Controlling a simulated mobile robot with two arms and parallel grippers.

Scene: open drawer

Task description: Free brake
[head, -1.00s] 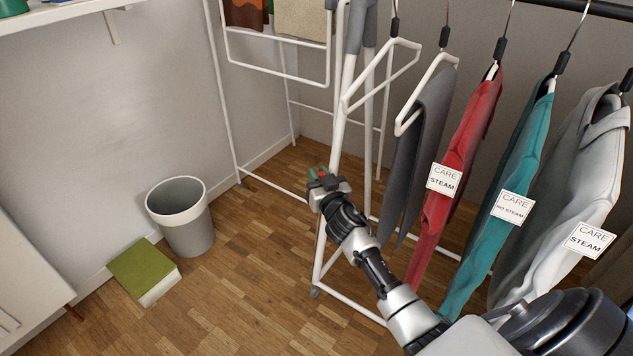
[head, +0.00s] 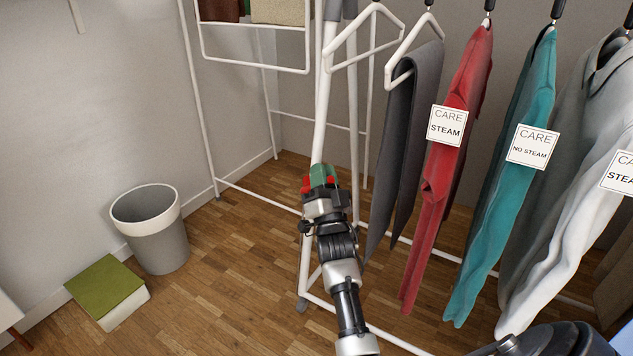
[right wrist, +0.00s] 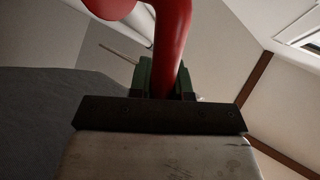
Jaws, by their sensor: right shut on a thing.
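My right gripper (head: 322,178) has green fingers and is shut on a red bar-like thing, which I take to be the brake lever (head: 307,184). Red shows on both sides of the fingers in the head view. In the right wrist view the red lever (right wrist: 172,45) rises from between the green fingers (right wrist: 160,78) and bends left at the top. The gripper is in front of a white upright of the clothes rack (head: 321,120). Where the lever joins the rack is hidden. My left gripper is not in view.
Clothes hang to the right: a grey one (head: 405,130), a red one (head: 455,170), a teal one (head: 500,200) and a pale one. A white and grey bin (head: 160,245) and a green-topped box (head: 105,290) stand on the floor at left. The floor between is clear.

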